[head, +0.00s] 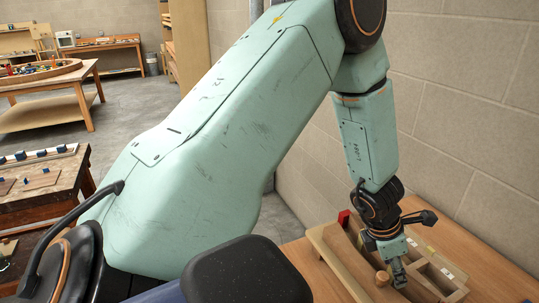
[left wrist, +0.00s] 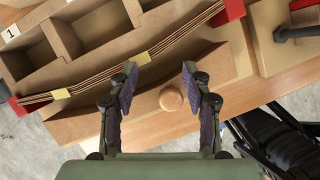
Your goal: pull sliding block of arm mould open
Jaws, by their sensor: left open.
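The arm mould (head: 322,252) lies on the wooden bench below my left arm. In the left wrist view its fixed part (left wrist: 95,38) has open compartments along a curved edge. Thin curved wood strips (left wrist: 115,75) run along that edge, with yellow tabs on them. The sliding block (left wrist: 80,127) lies on the near side of the strips, apart from them around its middle. Its round wooden knob (left wrist: 171,99) also shows in the head view (head: 382,277). My left gripper (left wrist: 160,78) is open above the block, its fingers on either side of the knob. My right gripper is not in view.
Red end pieces (left wrist: 228,11) stand at the mould's ends; one also shows in the head view (head: 344,217). A block wall (head: 470,110) rises close behind the bench (head: 440,228). Other worktables (head: 45,115) stand at the left across open floor.

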